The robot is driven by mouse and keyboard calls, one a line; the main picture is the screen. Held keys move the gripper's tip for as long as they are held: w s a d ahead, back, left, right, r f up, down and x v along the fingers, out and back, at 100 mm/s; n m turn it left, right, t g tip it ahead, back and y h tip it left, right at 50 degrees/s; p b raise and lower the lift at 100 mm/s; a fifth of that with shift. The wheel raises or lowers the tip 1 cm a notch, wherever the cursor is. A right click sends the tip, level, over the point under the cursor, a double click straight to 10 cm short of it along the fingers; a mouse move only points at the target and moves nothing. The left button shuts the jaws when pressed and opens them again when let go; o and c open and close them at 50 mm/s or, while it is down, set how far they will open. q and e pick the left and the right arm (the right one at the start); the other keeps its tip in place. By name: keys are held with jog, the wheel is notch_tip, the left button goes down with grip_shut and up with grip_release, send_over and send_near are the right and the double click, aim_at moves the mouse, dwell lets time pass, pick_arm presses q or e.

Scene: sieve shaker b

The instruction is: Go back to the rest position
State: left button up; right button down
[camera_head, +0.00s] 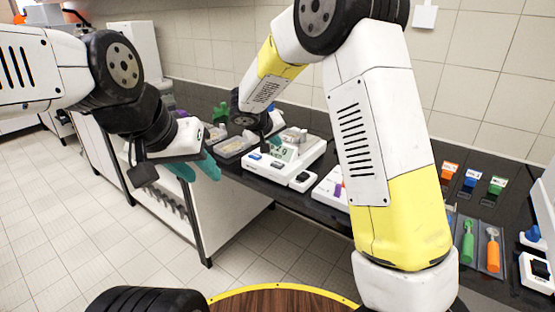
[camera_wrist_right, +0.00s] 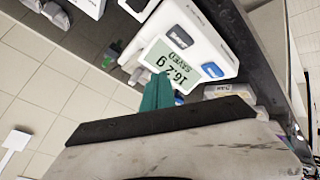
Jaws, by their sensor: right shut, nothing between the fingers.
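My left gripper (camera_head: 194,168) hangs at the left of the head view, in front of the counter edge. Its two teal fingers stand apart with nothing seen between them. My right arm reaches up and over to the back of the counter, and its hand is by the white balance. In the right wrist view my right gripper (camera_wrist_right: 157,90) has its teal fingers together and empty, in front of the balance display. The balance (camera_head: 285,158) stands on the dark counter; its lit display (camera_wrist_right: 172,66) shows upside down in the wrist view. The right fingertips are hard to make out in the head view.
The dark counter (camera_head: 290,198) runs along the tiled wall. Orange, blue and green labelled items (camera_head: 471,183) and a tray with green and orange tools (camera_head: 479,245) lie at the right. The floor at left is clear.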

jog(key=s+d+r+m+g, duration=0.2)
jog(key=s+d+r, duration=0.45)
jog(key=d, duration=0.25)
jog(key=s+d+r+y, duration=0.1)
jog(key=s+d+y, duration=0.1)
jog(key=s, duration=0.7)
jog(key=s+d+r+m+y, duration=0.1)
jog(key=s+r+y, duration=0.1)
jog(key=s, duration=0.8)
jog(key=s+d+r+y, duration=0.2)
jog(key=s, duration=0.7)
jog(key=shift+s+d+m, duration=0.2)
jog(key=shift+d+m, duration=0.1)
